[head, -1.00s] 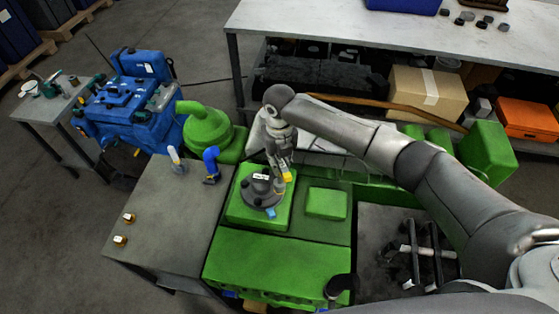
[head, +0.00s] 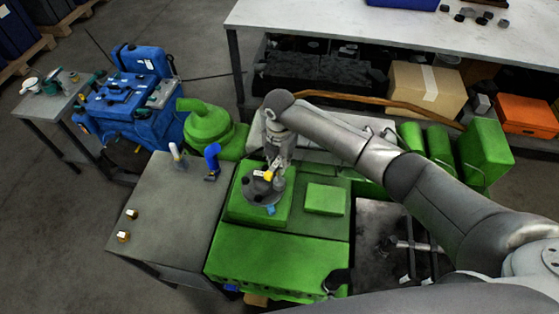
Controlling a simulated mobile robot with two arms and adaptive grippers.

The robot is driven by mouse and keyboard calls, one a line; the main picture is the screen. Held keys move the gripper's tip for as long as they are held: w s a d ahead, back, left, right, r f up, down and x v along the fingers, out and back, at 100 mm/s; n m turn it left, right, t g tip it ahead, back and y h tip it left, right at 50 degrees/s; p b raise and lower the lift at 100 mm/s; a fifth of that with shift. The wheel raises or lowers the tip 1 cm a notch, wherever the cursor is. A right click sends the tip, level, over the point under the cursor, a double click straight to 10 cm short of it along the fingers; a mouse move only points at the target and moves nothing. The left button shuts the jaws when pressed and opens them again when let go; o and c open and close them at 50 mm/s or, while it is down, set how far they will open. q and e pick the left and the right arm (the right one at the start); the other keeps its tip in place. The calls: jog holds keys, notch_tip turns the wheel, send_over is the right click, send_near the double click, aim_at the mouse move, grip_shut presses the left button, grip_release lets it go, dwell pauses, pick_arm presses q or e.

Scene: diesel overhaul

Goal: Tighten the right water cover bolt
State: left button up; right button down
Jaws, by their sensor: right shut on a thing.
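The round dark grey water cover (head: 258,190) lies on a green block of the engine (head: 285,255). Several small dark raised parts show on it, and a small blue piece (head: 271,210) is at its front edge. My right gripper (head: 272,172) points down over the back right part of the cover. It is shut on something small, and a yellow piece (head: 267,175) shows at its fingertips. The right bolt is not clearly visible there; I cannot tell whether the yellow piece belongs to it. My left gripper is not in view.
A grey table (head: 170,215) left of the engine holds a blue-handled item (head: 212,160), a white-topped item (head: 176,152) and two brass pieces (head: 123,236). A long workbench (head: 400,30) runs along the back.

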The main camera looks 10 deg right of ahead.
jog(key=m, duration=0.6)
jog(key=shift+s, duration=0.1)
jog(key=m, duration=0.5)
jog(key=shift+a, duration=0.1)
jog(key=m, duration=0.6)
jog(key=shift+s+m, duration=0.1)
jog(key=shift+m, duration=0.2)
jog(key=m, duration=0.5)
